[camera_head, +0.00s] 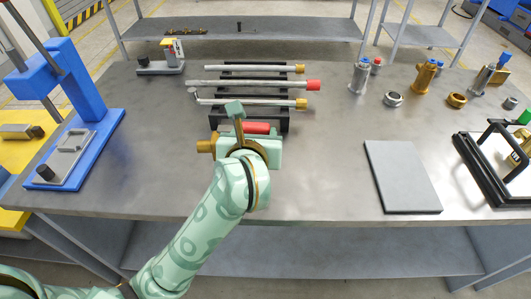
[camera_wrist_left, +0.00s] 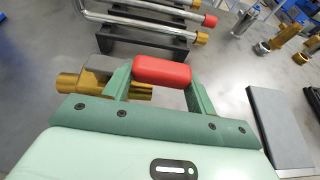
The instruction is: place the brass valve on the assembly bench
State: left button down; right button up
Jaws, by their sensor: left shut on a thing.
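The brass valve (camera_head: 206,146) is held by my left gripper (camera_head: 250,132), in front of the pipe rack over the grey metal assembly bench (camera_head: 310,185). Its red handle (camera_head: 257,128) shows beyond the gripper. In the left wrist view the red handle (camera_wrist_left: 162,71) lies across the green fingers of the left gripper (camera_wrist_left: 158,82), and the brass body (camera_wrist_left: 72,82) sticks out to the left. Much of the valve is hidden behind the gripper. I cannot tell whether it touches the bench. My right gripper is not in view.
A black rack (camera_head: 222,122) with several pipes stands behind the gripper. A blue press (camera_head: 75,130) stands left. A flat grey plate (camera_head: 402,178) lies right, near a black-framed tray (camera_head: 470,170). Fittings including a hex nut (camera_head: 392,99) stand back right. The bench front centre is clear.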

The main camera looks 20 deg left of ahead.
pick_arm(q)
jog(key=shift+w+d+f, duration=0.4)
jog(key=shift+w+f, duration=0.15)
jog(key=shift+f, duration=0.15)
jog(key=shift+w+d+f+b, duration=0.15)
jog(key=shift+f+b, duration=0.4)
jog(key=shift+f, duration=0.45)
jog(key=shift+w+d+f+b, duration=0.15)
jog(key=shift+f+b, duration=0.4)
jog(key=shift+f, duration=0.4)
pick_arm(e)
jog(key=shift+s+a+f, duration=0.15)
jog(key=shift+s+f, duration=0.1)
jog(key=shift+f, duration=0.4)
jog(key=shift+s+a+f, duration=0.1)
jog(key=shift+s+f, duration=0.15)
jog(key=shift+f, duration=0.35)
pick_arm(q)
jog(key=shift+s, duration=0.1)
jog(key=shift+f, duration=0.2)
jog(key=shift+c, duration=2.4)
grip_release()
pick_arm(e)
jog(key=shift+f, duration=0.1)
